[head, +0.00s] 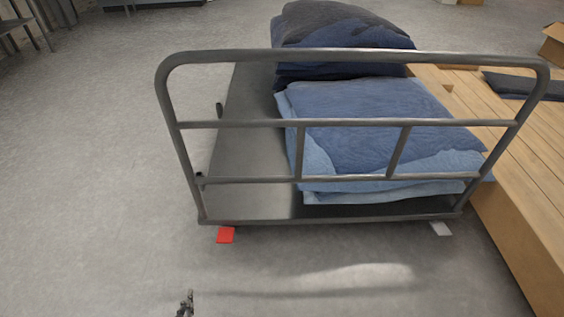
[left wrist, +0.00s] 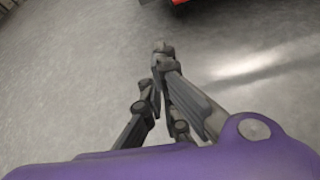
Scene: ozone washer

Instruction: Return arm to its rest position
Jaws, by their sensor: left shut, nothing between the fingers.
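My left gripper (head: 187,298) shows only as a small dark tip at the bottom edge of the head view, over bare floor. In the left wrist view my left gripper (left wrist: 160,65) has its fingers together and is empty, with grey floor beyond it. It touches nothing. The rest of my left arm is hidden below the head view. My right gripper is in neither view.
A grey metal cart (head: 250,212) with a tubular rail stands ahead and bears folded blue fabric (head: 360,110) and a darker pile (head: 345,25). A red pedal (head: 226,235) sits at its front left. A wooden slatted platform (head: 520,170) stands right.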

